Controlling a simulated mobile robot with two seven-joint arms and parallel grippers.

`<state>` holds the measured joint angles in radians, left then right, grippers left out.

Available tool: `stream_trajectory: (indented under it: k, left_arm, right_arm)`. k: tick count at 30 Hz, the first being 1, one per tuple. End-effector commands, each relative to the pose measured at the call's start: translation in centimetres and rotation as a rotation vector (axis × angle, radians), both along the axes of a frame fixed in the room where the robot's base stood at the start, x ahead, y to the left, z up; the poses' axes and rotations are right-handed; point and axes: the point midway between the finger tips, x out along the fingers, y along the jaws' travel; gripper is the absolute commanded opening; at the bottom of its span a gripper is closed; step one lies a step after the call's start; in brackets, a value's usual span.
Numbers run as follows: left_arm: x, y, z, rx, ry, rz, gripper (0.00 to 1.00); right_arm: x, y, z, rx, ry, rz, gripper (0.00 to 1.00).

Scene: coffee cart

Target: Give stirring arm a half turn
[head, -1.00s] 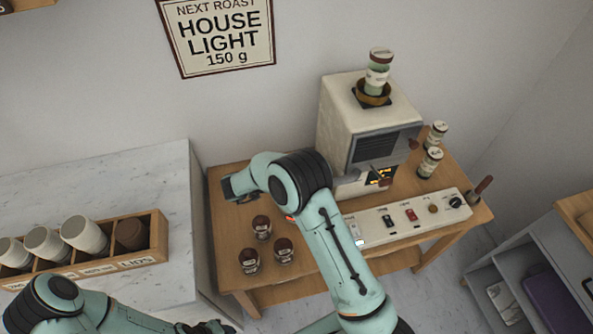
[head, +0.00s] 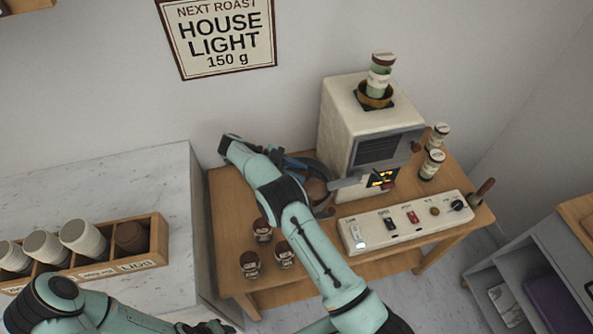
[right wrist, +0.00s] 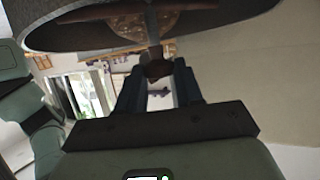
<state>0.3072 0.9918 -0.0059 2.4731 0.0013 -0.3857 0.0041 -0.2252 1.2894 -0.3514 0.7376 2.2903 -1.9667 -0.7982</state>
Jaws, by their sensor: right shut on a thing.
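The roaster (head: 345,120) is a cream box on the wooden cart, with the dark round cooling tray (head: 326,172) at its left side. The tray's rim crosses the top of the right wrist view (right wrist: 225,20), with brown contents inside. My right gripper (head: 300,163) reaches over the tray from the left. In the right wrist view, its dark fingers (right wrist: 158,80) are shut on the brown knob of the stirring arm (right wrist: 157,66). In the head view the gripper mostly hides the stirring arm. My left arm is at the lower left; its gripper state is unclear.
A control panel (head: 405,220) with switches lies along the cart's front. Several small brown-lidded jars (head: 250,264) stand at front left. Tins (head: 432,163) stand right of the roaster. A cup crate (head: 130,266) sits on the marble counter at left.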

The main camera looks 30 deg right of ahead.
Motion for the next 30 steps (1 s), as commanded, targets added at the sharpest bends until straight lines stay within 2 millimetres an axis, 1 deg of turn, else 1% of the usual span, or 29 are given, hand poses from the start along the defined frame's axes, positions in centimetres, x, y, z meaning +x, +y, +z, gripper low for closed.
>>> stream_trajectory:
  k: [7, 20, 21, 23, 30]
  left_arm:
    - [0.01, 0.00, 0.01, 0.000, 0.000, 0.000, 0.43]
    - [0.02, 0.00, 0.02, 0.000, 0.000, 0.000, 0.43]
    - [0.02, 0.00, 0.02, 0.000, 0.000, 0.000, 0.43]
    - [0.02, 0.00, 0.02, 0.000, 0.000, 0.000, 0.43]
    - [0.01, 0.00, 0.01, 0.000, 0.000, 0.000, 0.43]
  right_arm:
    - [0.03, -0.12, 0.12, -0.005, -0.002, -0.046, 0.00]
    - [0.01, -0.16, 0.20, -0.006, -0.001, -0.054, 0.00]
    - [0.02, -0.17, 0.20, -0.006, -0.001, -0.054, 0.39]
    - [0.02, -0.17, 0.20, -0.006, -0.001, -0.054, 0.58]
    - [0.01, -0.11, 0.10, -0.003, -0.001, -0.053, 0.58]
